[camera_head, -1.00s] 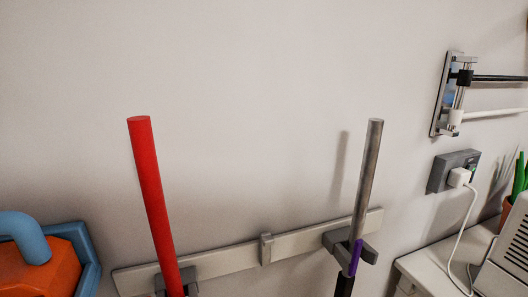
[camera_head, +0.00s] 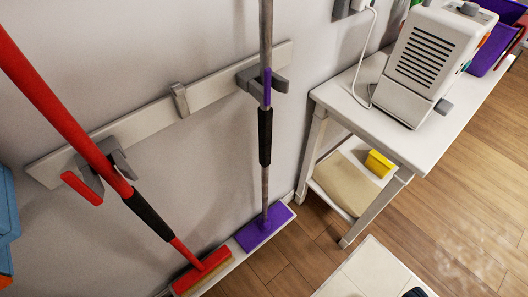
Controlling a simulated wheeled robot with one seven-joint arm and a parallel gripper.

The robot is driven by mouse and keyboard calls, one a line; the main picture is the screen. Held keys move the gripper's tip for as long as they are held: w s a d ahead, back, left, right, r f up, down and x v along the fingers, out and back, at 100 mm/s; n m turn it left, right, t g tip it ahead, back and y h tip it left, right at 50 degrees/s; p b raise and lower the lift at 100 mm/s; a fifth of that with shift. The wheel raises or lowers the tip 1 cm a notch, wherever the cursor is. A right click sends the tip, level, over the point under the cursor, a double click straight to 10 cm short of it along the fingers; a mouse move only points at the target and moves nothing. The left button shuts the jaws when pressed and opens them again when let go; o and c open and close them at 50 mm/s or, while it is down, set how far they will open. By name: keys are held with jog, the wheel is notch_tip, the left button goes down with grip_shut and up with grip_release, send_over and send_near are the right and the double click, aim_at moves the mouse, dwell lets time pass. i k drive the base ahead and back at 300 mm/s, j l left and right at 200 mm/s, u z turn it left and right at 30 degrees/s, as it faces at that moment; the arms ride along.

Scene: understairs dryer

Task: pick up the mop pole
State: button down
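A mop with a grey metal pole (camera_head: 265,185) hangs upright in a grey clip (camera_head: 250,80) on the wall rail. Its pole has a black grip (camera_head: 265,135) and a purple part near the clip. Its flat purple head (camera_head: 264,228) rests on a pale ledge at the foot of the wall. The top of the pole is cut off by the frame. My gripper is not in view.
A red broom (camera_head: 60,110) leans in another clip on the rail (camera_head: 140,118), left of the mop. A white table (camera_head: 400,135) with a white appliance (camera_head: 425,60) stands right. A yellow item (camera_head: 378,163) sits on its lower shelf. Wooden floor (camera_head: 445,215) is open at lower right.

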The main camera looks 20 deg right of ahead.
aim_at(251, 236)
jog(key=i+l+z, duration=0.15)
jog(key=z, duration=0.85)
jog(key=k+z, duration=0.2)
jog(key=z, duration=1.35)
jog(key=i+j, duration=0.1)
jog(key=i+u, duration=0.4)
jog(key=i+l+u, duration=0.1)
jog(key=i+u, duration=0.25)
jog(key=u, duration=1.85)
jog(key=k+j, duration=0.05)
jog(key=j, duration=0.05)
